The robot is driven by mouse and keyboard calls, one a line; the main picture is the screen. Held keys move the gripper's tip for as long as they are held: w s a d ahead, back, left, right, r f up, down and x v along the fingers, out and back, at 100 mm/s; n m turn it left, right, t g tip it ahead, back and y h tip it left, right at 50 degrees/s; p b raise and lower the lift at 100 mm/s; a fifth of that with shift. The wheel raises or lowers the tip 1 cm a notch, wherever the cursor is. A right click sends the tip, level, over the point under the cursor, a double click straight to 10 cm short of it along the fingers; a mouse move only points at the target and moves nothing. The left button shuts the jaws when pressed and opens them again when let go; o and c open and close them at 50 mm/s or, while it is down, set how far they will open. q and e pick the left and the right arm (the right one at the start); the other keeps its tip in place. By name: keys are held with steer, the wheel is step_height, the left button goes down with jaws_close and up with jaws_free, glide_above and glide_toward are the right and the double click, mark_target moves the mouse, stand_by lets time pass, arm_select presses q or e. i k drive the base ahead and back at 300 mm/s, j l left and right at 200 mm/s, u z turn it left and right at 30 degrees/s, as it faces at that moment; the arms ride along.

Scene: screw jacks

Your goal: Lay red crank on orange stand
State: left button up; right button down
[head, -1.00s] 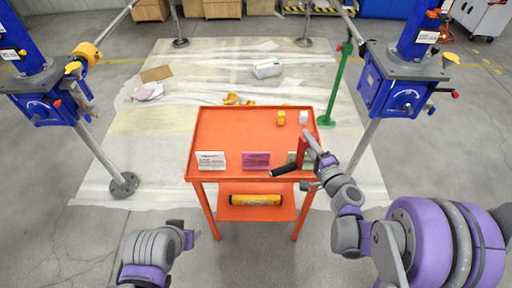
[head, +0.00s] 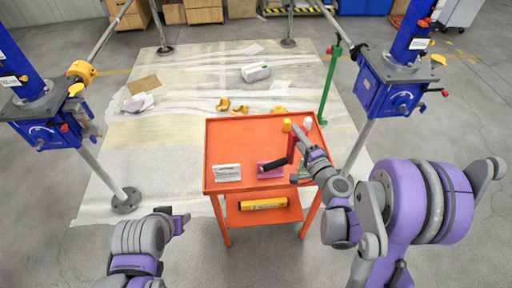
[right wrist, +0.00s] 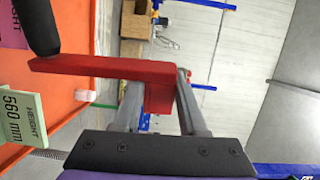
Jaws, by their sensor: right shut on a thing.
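The red crank (head: 292,148), with a black handle (head: 272,165), is held in my right gripper (head: 312,156) over the front right part of the orange stand (head: 240,133). In the right wrist view the red crank (right wrist: 100,67) ends in a block between the gripper's fingers (right wrist: 160,105). Its black handle (right wrist: 37,25) points away from the arm. The crank appears above the stand's top; the gap is hard to judge. My left gripper (head: 182,222) is low in front of the stand, at its left, away from the crank; its jaw opening is unclear.
A white card (head: 227,172), a pink card (head: 268,172) and a green card (right wrist: 22,118) stand along the front edge. A yellow block (head: 287,125) and white block (head: 307,123) sit at the back right. Blue jacks (head: 390,85) flank the stand. The top's middle is clear.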

mark_target(277, 153)
steer(key=i+j, duration=0.15)
steer(key=j, duration=0.25)
steer(key=i+j, duration=0.15)
steer(key=j, duration=0.25)
steer(key=i+j+z, duration=0.1)
steer(key=i+j, duration=0.2)
